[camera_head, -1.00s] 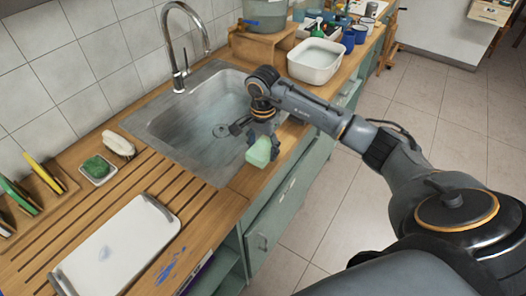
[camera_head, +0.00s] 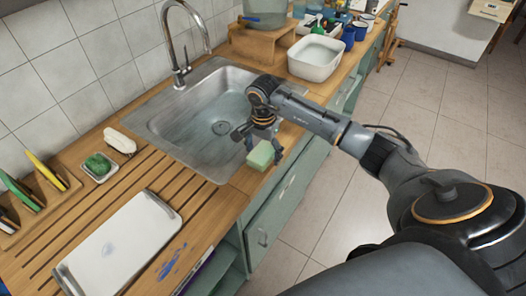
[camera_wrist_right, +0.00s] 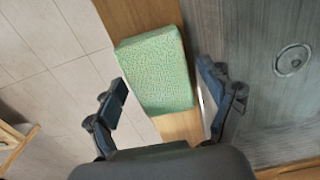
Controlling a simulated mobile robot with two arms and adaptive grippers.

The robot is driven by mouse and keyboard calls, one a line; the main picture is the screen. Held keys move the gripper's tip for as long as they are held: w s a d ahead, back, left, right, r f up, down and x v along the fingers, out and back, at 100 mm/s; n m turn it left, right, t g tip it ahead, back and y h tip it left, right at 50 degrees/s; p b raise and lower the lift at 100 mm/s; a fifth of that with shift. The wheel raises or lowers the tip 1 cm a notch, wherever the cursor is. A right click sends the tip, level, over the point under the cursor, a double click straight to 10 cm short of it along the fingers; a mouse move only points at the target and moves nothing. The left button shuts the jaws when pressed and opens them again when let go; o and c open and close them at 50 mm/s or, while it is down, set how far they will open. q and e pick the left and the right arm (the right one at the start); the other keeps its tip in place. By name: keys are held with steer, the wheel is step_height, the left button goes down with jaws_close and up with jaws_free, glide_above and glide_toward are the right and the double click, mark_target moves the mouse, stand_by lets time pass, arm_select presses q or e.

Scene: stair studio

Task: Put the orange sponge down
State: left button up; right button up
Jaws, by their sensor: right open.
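The only sponge near my gripper is pale green, not orange. It shows as a light green block (camera_head: 261,154) at the sink's front rim in the head view. In the wrist view the sponge (camera_wrist_right: 155,70) lies over the wooden strip between sink and floor, its left side about level with the strip's edge. My right gripper (camera_head: 264,140) is just above and behind it. In the wrist view its fingers (camera_wrist_right: 165,100) are spread wide, with gaps to the sponge on both sides. Whether the sponge rests fully flat cannot be told. My left gripper is out of view.
The steel sink (camera_head: 165,125) with its tap (camera_head: 178,60) lies left of the gripper. A white board (camera_head: 120,245) lies on the wooden drainer, near a green scrubber (camera_head: 98,164) and a brush (camera_head: 119,141). A white basin (camera_head: 316,62) stands behind. Open floor lies right.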

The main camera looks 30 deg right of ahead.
mark_target(263, 151)
steer(key=shift+r, duration=0.15)
step_height(263, 151, up, 12)
steer(key=b, duration=0.3)
stand_by(0.5)
